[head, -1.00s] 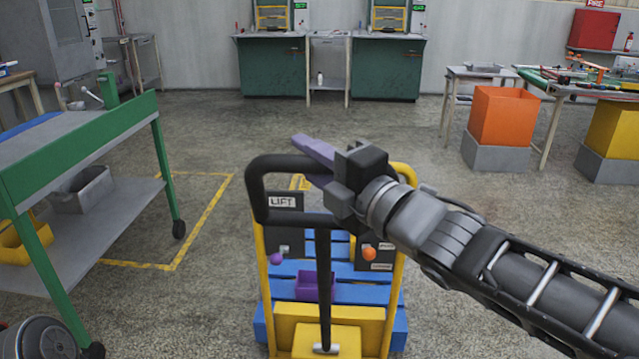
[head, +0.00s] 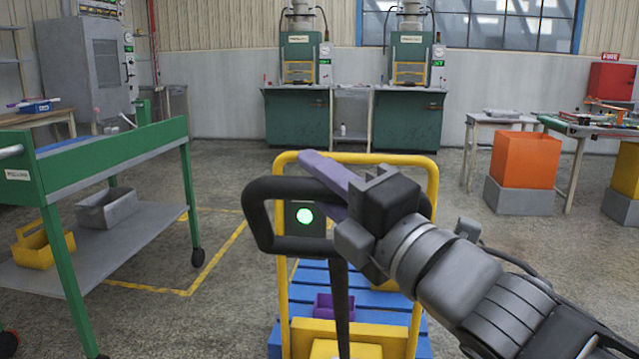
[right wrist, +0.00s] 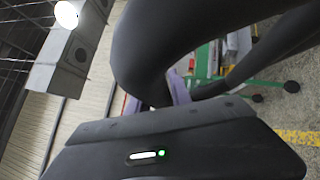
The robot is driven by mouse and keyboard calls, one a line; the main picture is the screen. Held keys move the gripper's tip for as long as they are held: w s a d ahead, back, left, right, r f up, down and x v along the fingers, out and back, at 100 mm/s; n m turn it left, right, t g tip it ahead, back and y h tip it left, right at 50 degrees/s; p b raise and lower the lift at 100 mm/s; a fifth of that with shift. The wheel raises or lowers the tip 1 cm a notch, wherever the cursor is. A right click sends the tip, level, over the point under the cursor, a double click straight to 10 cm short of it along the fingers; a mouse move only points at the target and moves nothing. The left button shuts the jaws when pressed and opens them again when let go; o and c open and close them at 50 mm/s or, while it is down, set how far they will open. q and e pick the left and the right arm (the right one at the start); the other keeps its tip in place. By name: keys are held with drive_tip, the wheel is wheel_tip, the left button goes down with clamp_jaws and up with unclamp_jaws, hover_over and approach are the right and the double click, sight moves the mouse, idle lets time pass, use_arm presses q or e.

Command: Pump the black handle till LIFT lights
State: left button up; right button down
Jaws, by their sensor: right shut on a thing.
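The black handle (head: 256,215) is a rounded loop on a black shaft (head: 341,310), standing above the yellow and blue cart (head: 433,200). My right gripper (head: 325,180) has purple fingers and is shut on the handle's top bar. In the right wrist view the handle (right wrist: 150,50) is a thick black tube across the purple finger (right wrist: 180,90). The LIFT label is not readable now; the handle and arm cover parts of the panels. My left gripper is not in view.
A green and grey trolley (head: 100,160) with grey and yellow bins stands at the left. A purple box (head: 325,305) sits on the blue slats. An orange bin (head: 525,160) is at the right. Open floor lies beyond the cart.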

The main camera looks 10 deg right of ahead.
drive_tip(key=c, duration=1.2)
unclamp_jaws()
drive_tip(key=shift+o, duration=0.2)
drive_tip(key=p+v, duration=0.2)
drive_tip(key=v, duration=0.5)
drive_tip(key=shift+s+d+p, duration=0.25)
drive_tip(key=shift+p, duration=0.1)
